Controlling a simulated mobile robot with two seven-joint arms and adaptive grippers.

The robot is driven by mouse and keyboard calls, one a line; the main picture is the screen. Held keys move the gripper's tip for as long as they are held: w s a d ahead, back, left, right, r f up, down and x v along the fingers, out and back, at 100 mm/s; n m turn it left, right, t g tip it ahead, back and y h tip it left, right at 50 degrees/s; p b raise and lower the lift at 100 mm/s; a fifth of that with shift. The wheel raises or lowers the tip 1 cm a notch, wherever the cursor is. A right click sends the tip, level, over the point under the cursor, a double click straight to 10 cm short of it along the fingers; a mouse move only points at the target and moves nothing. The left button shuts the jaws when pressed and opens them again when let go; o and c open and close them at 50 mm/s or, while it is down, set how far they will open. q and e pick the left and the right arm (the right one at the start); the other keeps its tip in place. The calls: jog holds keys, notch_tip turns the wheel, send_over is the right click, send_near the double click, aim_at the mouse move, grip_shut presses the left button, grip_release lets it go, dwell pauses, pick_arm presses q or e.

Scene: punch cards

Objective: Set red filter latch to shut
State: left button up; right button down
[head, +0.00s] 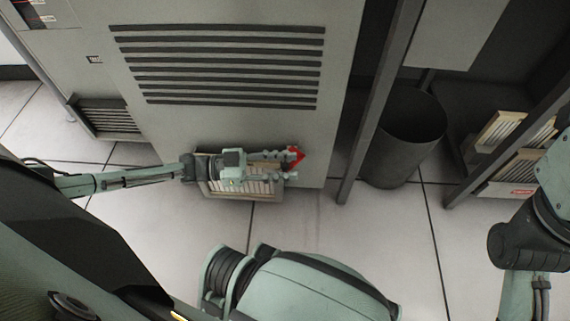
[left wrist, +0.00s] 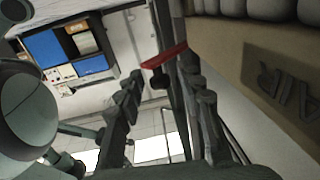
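The red filter latch (head: 297,158) is a small red handle at the right end of the beige filter frame, low on the grey cabinet. My left gripper (head: 293,166) is at the latch, its fingers spread and pointing right across the filter. In the left wrist view the latch (left wrist: 165,57) is a red bar at the fingertips of my left gripper (left wrist: 161,78), with a dark stub below it. The bar's right end meets or overlaps the right finger; I cannot tell if they touch. The filter frame (head: 213,190) is partly hidden behind the gripper. My right gripper is out of view.
The grey cabinet (head: 230,125) has a slotted vent above the filter. A dark bin (head: 408,140) stands to the right, beyond a metal post (head: 375,110). A shelf with beige card trays (head: 510,150) is at far right. The tiled floor (head: 330,215) below the filter is clear.

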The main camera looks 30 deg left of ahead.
pick_arm(q)
jog(key=shift+a, duration=0.1)
jog(key=v, duration=1.2)
jog(key=shift+c, duration=0.5)
